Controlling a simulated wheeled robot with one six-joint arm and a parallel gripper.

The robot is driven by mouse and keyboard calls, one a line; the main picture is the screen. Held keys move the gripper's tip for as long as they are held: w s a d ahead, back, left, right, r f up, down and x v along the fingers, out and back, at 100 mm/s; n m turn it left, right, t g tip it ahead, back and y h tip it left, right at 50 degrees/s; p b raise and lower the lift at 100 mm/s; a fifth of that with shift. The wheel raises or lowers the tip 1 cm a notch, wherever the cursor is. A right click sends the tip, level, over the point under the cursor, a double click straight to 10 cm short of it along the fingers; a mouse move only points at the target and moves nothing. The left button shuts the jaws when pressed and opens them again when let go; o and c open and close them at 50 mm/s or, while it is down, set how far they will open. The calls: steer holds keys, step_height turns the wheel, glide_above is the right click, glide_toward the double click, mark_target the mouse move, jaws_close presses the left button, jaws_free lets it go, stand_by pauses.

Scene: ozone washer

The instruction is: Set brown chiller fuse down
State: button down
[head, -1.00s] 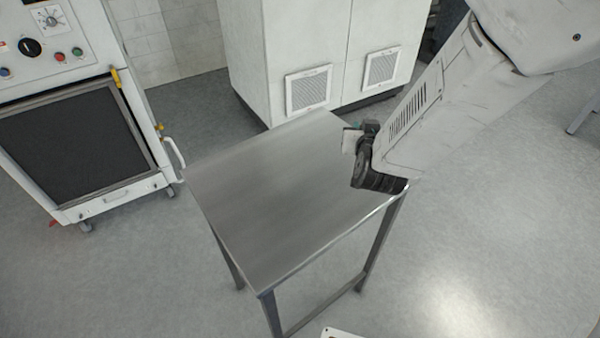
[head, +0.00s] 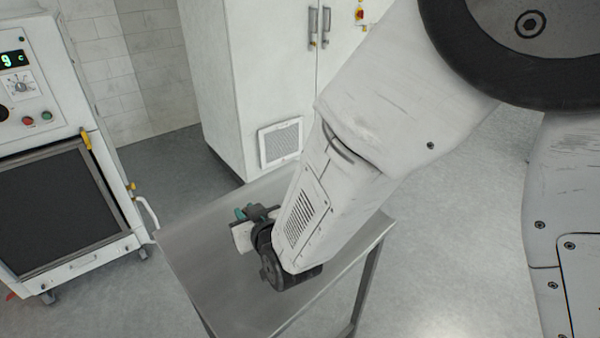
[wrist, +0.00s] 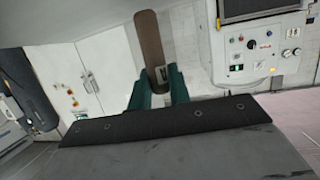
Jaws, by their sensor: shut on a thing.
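The brown chiller fuse (wrist: 149,40) is a long brown bar with a metal end piece, seen in the wrist view. My gripper (wrist: 157,84) has teal fingers shut on the fuse near that metal end, and the bar sticks out beyond them. In the head view my gripper (head: 242,214) is over the metal table (head: 195,255), mostly hidden by my wrist and forearm. I cannot make out the brown fuse in the head view, nor tell whether it touches the table.
A white machine (head: 65,120) with a dark door and a yellow-tipped handle stands left of the table. A tall white cabinet (head: 235,80) with a vent stands behind it. The visible tabletop holds no other objects.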

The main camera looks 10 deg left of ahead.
steer(key=shift+w+d+f, duration=0.65)
steer(key=shift+w+f, duration=0.05)
steer(key=shift+w, duration=0.5)
steer(key=shift+w+d+f, duration=0.65)
steer(key=shift+w+f, duration=0.05)
steer(key=shift+w, duration=0.45)
steer(key=shift+w+d+f, duration=0.65)
steer(key=shift+w+f, duration=0.05)
steer(key=shift+w, duration=0.5)
steer(key=shift+f, duration=0.1)
steer(key=c, duration=1.3)
jaws_free()
steer(key=v, duration=1.2)
